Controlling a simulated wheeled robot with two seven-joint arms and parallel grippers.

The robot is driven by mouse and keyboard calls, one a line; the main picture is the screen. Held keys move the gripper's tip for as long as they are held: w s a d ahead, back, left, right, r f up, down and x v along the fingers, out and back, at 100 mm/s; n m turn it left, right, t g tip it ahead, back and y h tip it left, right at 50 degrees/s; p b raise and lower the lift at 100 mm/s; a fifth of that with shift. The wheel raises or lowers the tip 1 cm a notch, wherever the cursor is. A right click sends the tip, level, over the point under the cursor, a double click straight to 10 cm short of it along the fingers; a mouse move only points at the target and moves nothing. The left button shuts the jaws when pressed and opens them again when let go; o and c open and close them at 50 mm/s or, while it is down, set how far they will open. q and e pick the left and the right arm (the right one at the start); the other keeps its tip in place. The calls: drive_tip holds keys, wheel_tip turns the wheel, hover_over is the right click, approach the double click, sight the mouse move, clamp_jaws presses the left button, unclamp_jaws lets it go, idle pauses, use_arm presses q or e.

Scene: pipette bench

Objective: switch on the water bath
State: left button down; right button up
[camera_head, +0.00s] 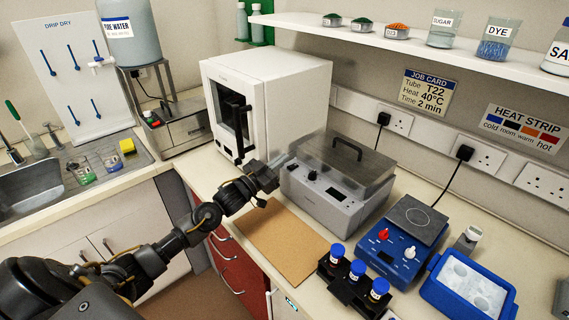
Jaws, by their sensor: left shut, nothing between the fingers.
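The water bath (322,199) is a grey metal box on the counter, right of centre. Its clear lid (365,166) has a dark handle and is closed. Its front panel has a black knob (312,175), a small dark display (336,194) and small marks to the right. My left gripper (280,161) reaches in from the left and is shut and empty, close to the bath's upper left front corner. I cannot tell whether it touches the bath. My right gripper is not in view.
A white oven-like box (265,95) stands behind my left gripper. A brown board (280,243) lies in front of the bath. A blue hotplate stirrer (400,250), a rack of blue-capped tubes (355,272) and a blue ice tray (470,285) stand to the right.

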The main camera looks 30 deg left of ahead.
sight(289, 168)
use_arm(q)
drive_tip(key=f, duration=0.1)
drive_tip(key=w+f+p, duration=0.1)
drive_tip(key=f, duration=0.1)
drive_tip(key=shift+w+d+f+p, duration=0.3)
drive_tip(key=shift+w+f+p, duration=0.05)
drive_tip(key=shift+w, duration=0.05)
drive_tip(key=f+t+b, duration=0.1)
drive_tip(key=b, duration=0.2)
drive_tip(key=shift+s+f+b, duration=0.1)
drive_tip(key=shift+f+b, duration=0.25)
drive_tip(key=s+d+r+b, duration=0.2)
drive_tip(key=s+d+r, duration=0.1)
drive_tip(key=s+r, duration=0.3)
drive_tip(key=s+d+r+b, duration=0.2)
drive_tip(key=s+d+r, duration=0.1)
drive_tip(key=s+r, duration=0.3)
drive_tip(key=shift+s+d+r, duration=0.15)
drive_tip(key=shift+s+r, duration=0.1)
drive_tip(key=shift+r, duration=0.7)
